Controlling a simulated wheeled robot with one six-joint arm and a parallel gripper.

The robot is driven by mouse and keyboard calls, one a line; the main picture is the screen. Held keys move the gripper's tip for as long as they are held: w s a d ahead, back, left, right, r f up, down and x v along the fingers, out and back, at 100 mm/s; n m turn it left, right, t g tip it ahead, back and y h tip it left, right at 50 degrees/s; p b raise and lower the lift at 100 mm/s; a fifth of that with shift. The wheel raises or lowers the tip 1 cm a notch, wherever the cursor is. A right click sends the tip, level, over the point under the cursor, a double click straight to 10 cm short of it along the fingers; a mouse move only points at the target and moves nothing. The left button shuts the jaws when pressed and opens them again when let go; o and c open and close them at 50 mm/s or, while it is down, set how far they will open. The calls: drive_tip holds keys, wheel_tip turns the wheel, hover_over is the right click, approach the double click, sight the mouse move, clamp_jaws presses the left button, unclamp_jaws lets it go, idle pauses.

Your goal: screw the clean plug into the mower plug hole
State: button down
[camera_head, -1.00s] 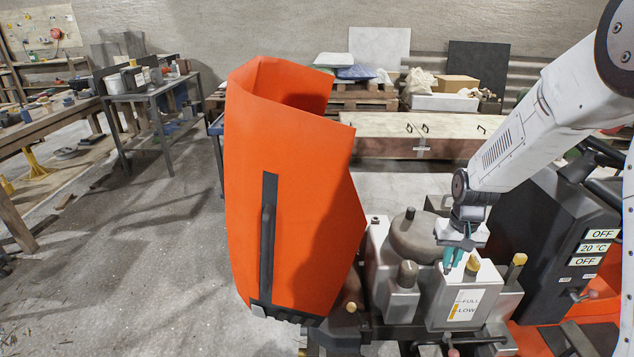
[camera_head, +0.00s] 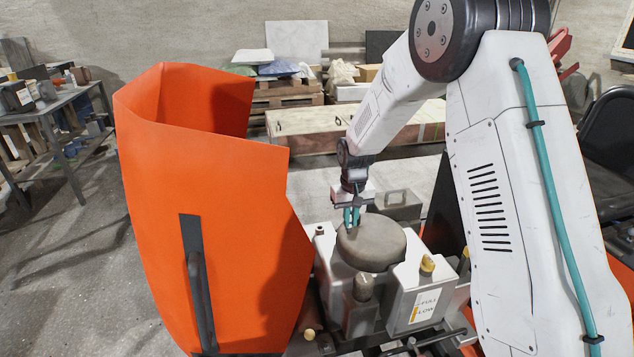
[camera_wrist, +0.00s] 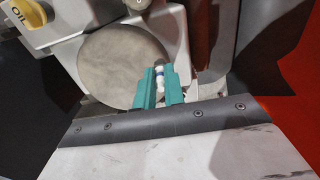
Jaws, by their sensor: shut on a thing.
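My gripper (camera_head: 351,220) has teal fingers and points down at the far left edge of the mower engine's round grey cover (camera_head: 378,245). In the wrist view my gripper (camera_wrist: 161,84) is shut on a small white plug (camera_wrist: 159,76) with a dark bluish band, between the fingertips. The round cover (camera_wrist: 120,62) lies just left of the fingers there. I cannot tell whether the plug touches the engine. The plug is too small to make out in the head view, and the plug hole is not distinguishable.
The raised orange hood (camera_head: 210,230) stands left of the engine. A yellow OIL cap (camera_wrist: 30,12) shows in the wrist view. A black seat (camera_head: 610,140) is at right.

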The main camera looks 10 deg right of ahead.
drive_tip(key=w+a+f, duration=0.1)
drive_tip(key=w, duration=1)
drive_tip(key=w+a+f, duration=0.1)
drive_tip(key=w+a, duration=0.1)
drive_tip(key=w, duration=0.9)
drive_tip(key=shift+w+f, duration=0.25)
drive_tip(key=shift+w, duration=0.05)
drive_tip(key=shift+s, duration=0.15)
drive_tip(key=shift+f, duration=5.9)
drive_tip(key=shift+s+f, duration=0.1)
drive_tip(key=shift+f, duration=0.1)
drive_tip(key=shift+f, duration=1)
drive_tip(key=c, duration=1.4)
unclamp_jaws()
